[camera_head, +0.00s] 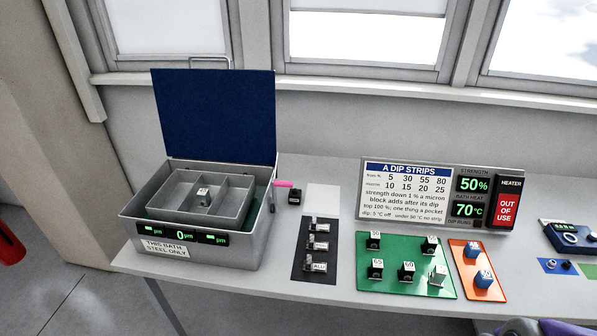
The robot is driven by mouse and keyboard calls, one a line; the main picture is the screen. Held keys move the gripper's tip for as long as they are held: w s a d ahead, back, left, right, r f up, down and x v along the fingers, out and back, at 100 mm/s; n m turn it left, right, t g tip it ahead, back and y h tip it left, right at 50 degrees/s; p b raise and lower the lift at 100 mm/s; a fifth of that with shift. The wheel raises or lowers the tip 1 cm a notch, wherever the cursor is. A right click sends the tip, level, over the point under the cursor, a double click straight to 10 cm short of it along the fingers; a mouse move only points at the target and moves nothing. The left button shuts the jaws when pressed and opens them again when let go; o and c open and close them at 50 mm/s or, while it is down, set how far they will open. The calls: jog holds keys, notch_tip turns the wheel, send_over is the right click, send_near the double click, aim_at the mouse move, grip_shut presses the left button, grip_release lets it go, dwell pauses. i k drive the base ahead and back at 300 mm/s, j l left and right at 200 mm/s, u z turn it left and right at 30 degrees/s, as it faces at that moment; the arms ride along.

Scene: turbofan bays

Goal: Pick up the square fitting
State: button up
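No piece in view is clearly marked as the square fitting, and the small shapes are hard to tell apart. Three metallic fittings (318,245) with small labels stand in a row on a black mat (302,274); the front label seems to read ALU. A small metallic piece (204,195) sits in the middle compartment of the divided tray (166,206) inside the open bath (215,252). My gripper is not in view. A rounded grey and purple part shows at the bottom right edge, too cut off to identify.
The bath's blue lid (214,115) stands raised. A dark block (295,196) by a pink handle is right of the bath. A green mat (392,290) holds several numbered blocks; an orange mat (490,296) holds blue ones. A sign panel (410,208) stands behind. The front table strip is clear.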

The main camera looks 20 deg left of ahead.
aim_at(203, 196)
jog(key=u, duration=1.7)
